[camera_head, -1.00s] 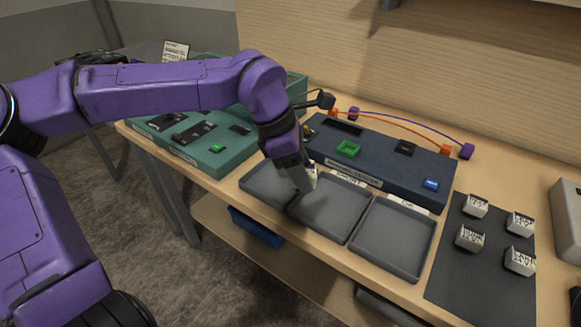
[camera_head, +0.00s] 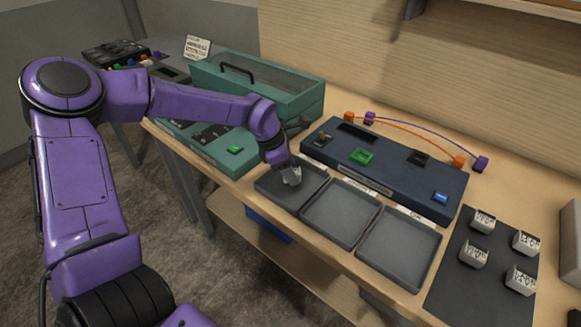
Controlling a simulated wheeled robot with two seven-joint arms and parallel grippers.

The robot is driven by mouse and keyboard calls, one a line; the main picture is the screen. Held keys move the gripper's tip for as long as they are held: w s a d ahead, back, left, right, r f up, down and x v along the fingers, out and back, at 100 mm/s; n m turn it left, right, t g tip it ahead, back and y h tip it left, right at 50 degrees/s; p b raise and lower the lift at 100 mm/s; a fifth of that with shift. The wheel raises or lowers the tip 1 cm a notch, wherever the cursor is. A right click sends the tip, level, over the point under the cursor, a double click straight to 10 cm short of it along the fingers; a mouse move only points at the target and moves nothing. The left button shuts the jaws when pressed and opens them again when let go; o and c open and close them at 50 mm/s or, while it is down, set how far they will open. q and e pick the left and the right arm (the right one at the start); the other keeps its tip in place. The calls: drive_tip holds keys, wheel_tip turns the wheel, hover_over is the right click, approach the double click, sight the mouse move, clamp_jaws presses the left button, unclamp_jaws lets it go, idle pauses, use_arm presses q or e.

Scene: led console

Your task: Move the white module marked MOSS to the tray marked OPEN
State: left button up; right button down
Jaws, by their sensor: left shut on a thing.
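My left gripper (camera_head: 284,165) points down over the leftmost grey tray (camera_head: 267,193) and is shut on a small white module (camera_head: 291,178). The module is low, at or just above the tray floor; I cannot tell if it touches. Its marking is not readable here. The middle tray (camera_head: 340,214) and the right tray (camera_head: 400,250) are empty. Each tray has a small white label behind it, too small to read surely. Several other white modules, one of them at the back left (camera_head: 483,221), stand on the dark mat (camera_head: 460,290). My right gripper is out of view.
A dark blue console (camera_head: 385,172) with a green frame and a blue part stands behind the trays. A green console (camera_head: 226,158) and green toolbox (camera_head: 300,102) stand to the left. Orange and purple cables (camera_head: 425,131) arch behind. The table's front edge runs close by the trays.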

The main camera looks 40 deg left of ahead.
use_arm(q)
drive_tip(key=shift+f, duration=0.35)
drive_tip(key=shift+w+f, duration=0.1)
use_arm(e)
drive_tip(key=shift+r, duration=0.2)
use_arm(q)
drive_tip(key=shift+f, duration=0.15)
drive_tip(key=o, duration=1.1)
drive_tip(key=shift+a+r, duration=0.1)
drive_tip(key=shift+r, duration=0.35)
drive_tip(key=p+v, duration=0.2)
drive_tip(key=v, duration=0.9)
drive_tip(key=shift+r, duration=0.25)
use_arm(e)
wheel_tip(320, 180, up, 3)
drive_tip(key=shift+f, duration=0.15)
